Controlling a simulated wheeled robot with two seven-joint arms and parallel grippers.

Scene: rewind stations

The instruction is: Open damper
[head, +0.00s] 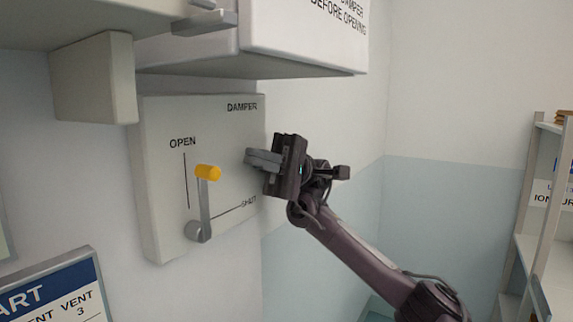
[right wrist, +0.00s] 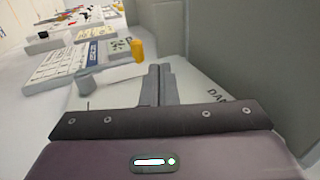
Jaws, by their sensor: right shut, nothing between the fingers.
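The damper panel (head: 165,215) is a pale box on the wall, marked DAMPER, OPEN and SHUT. Its grey lever (head: 204,212) has a yellow knob (head: 208,172) and pivots low on the panel. The lever stands nearly upright, close to the OPEN line and away from the SHUT line. My right gripper (head: 252,160) is shut and empty, to the right of the knob and apart from it. In the right wrist view the yellow knob (right wrist: 138,50) shows beyond and left of the closed fingers (right wrist: 157,80). My left gripper is not in view.
A white cabinet (head: 300,52) with a notice hangs just above the panel. A beige box (head: 95,80) juts out at upper left. A blue and white chart (head: 60,295) is at lower left. Shelves (head: 530,240) stand at far right.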

